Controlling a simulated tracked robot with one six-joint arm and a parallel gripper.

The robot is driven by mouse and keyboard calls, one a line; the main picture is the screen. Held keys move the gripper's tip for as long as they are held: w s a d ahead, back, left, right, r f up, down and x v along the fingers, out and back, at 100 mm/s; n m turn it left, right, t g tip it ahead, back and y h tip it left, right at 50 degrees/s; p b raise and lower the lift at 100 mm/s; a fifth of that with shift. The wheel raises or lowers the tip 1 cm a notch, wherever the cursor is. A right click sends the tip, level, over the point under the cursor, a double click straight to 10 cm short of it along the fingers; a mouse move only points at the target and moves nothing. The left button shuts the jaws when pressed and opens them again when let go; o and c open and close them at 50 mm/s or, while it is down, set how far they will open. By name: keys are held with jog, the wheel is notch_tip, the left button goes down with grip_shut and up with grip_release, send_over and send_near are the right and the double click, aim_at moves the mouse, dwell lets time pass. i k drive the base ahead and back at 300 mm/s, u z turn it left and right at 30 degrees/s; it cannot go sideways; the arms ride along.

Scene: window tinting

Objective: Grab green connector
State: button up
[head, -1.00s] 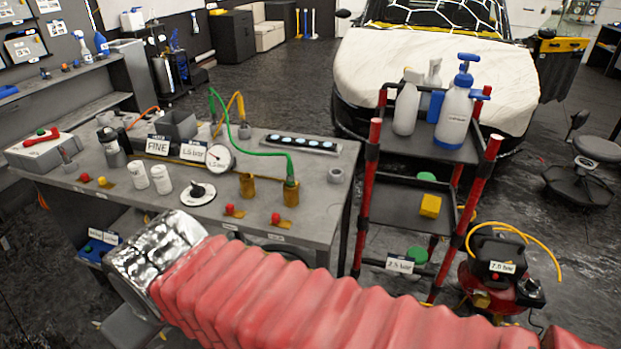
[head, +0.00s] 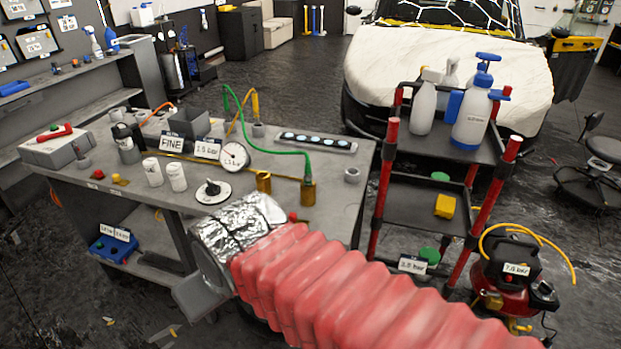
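A green hose (head: 283,137) arches over the grey workbench (head: 352,207). Its right end goes down into a brass cylinder (head: 308,193) on the bench, and a green connector (head: 307,173) shows at the top of that cylinder. The hose's other end is near a yellow hose at the back. My gripper (head: 203,297) shows only as a grey part beyond my silver wrist, in front of the bench and below its top. It is apart from the connector. Its fingertips cannot be made out.
A pressure gauge (head: 234,156), white bottles (head: 176,177) and a second brass cylinder (head: 264,181) stand on the bench. A cart with red posts (head: 384,188) stands close on its right, with spray bottles on top. A compressor (head: 513,276) is at the lower right.

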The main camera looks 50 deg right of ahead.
aim_at(308, 177)
jog(key=z, duration=0.05)
jog(key=i, duration=1)
jog(key=u, duration=0.05)
